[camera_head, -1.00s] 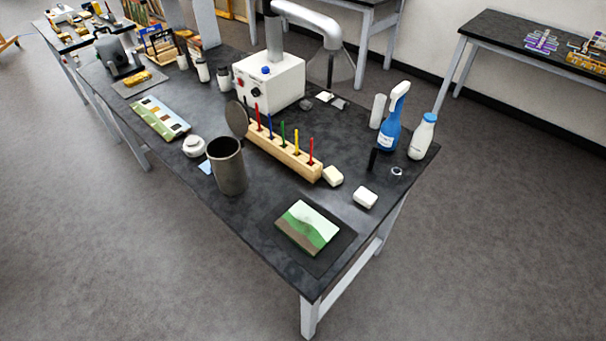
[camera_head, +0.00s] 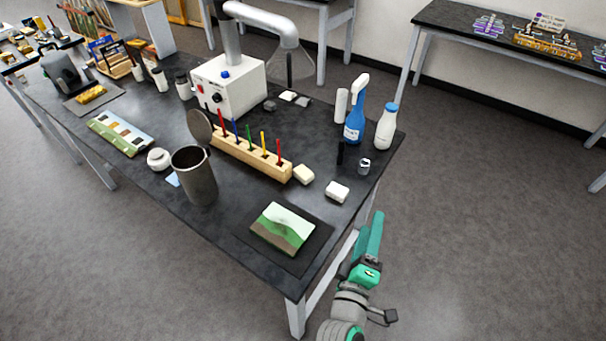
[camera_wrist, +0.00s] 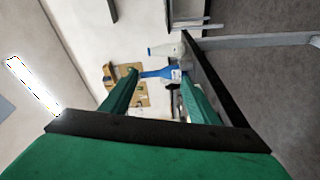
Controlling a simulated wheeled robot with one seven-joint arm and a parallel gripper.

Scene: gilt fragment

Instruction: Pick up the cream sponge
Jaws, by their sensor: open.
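Two small pale blocks lie on the black table near its right edge. The cream one (camera_head: 304,174), which looks like the cream sponge, sits at the right end of the wooden pen rack. A whiter one (camera_head: 337,191) lies a little to its right and nearer the edge. My green gripper (camera_head: 368,228) is beyond the table's right edge, below the blocks in the picture, and empty. In the wrist view its fingers (camera_wrist: 159,75) are apart, with the spray bottle and white bottle seen beyond them. Neither block can be made out there.
The wooden rack (camera_head: 248,156) with coloured sticks stands left of the cream block. A landscape painting (camera_head: 282,228) on a dark mat lies in front. A metal canister (camera_head: 196,177), blue spray bottle (camera_head: 355,118) and white bottle (camera_head: 386,128) stand around. Bare tabletop separates the blocks from the painting.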

